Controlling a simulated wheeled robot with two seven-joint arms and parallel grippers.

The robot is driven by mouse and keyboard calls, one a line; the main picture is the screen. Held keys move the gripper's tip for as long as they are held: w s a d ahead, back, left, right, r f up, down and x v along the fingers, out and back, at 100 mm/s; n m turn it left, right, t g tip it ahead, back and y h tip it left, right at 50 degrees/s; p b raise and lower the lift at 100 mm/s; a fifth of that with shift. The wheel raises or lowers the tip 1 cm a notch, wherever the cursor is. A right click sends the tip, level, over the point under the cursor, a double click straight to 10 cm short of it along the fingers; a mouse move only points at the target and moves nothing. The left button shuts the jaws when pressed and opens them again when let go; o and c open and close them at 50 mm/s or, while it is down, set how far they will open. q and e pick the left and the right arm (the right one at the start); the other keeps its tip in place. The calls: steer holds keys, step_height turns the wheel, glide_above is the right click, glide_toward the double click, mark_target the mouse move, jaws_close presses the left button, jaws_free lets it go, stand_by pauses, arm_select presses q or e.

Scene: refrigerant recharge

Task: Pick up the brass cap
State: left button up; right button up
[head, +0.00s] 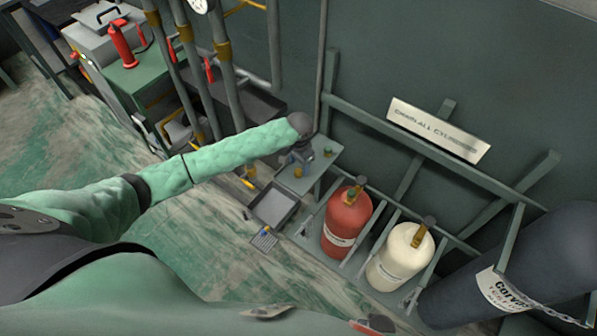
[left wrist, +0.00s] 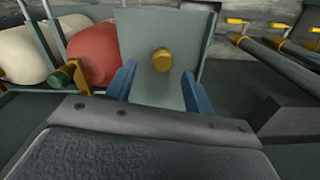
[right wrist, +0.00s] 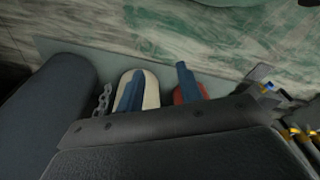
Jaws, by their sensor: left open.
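The brass cap (left wrist: 162,60) is a short golden cylinder on a small grey-green shelf (left wrist: 195,30). It also shows in the head view (head: 298,171), on the shelf (head: 325,165) beside the wall frame. My left gripper (head: 300,156) is over this shelf, close to the cap. In the left wrist view its two blue fingers (left wrist: 159,80) are apart and empty, with the cap lined up between and beyond their tips. My right gripper (right wrist: 158,85) shows only in its own wrist view, its blue fingers apart with nothing seen between them.
A red cylinder (head: 347,222) and a cream cylinder (head: 398,258) stand in the rack right of the shelf. A large dark cylinder (head: 530,265) stands farther right. A grey tray (head: 273,206) lies below. Pipes (head: 222,60) rise on the left.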

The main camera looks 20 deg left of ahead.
mark_target(298, 171)
arm_select(q)
steer(key=f, duration=0.1)
steer(key=f+p, duration=0.1)
steer(key=f, duration=0.1)
steer(key=shift+a+f+p, duration=0.2)
steer(key=shift+f+p, duration=0.05)
steer(key=shift+p, duration=0.05)
steer(key=shift+f, duration=0.6)
arm_select(e)
steer(key=shift+s+d+f, duration=0.25)
steer(key=shift+f, duration=0.55)
steer(key=shift+s+d+f, duration=0.2)
steer(key=shift+f, duration=0.55)
steer(key=shift+s+d+f, duration=0.25)
steer(key=shift+f, duration=0.55)
arm_select(q)
steer(key=shift+c, duration=0.4)
steer(key=c, duration=1)
arm_select(e)
steer(key=shift+s, duration=0.15)
